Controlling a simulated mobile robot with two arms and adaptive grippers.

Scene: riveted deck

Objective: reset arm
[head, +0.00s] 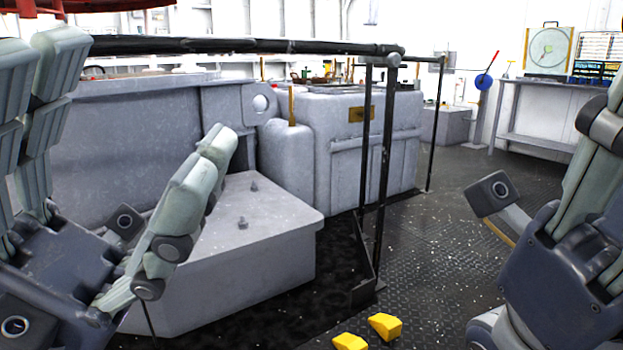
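My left gripper (142,92) is large in the left of the head view, with pale grey-green finger pads. Its fingers are spread wide and nothing shows between them. My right gripper (585,200) is at the right edge and partly cut off by the frame. One padded finger points up. The other fingertips are out of frame, so its opening cannot be judged. No held object shows in its visible part.
A black railing (250,46) runs across, with posts (385,150) down to the deck. A grey plinth (250,235) stands behind my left gripper. Grey machinery (360,145) stands beyond. Two yellow wedges (385,326) lie low centre. A bench (545,90) stands far right. Right-centre deck (430,260) is clear.

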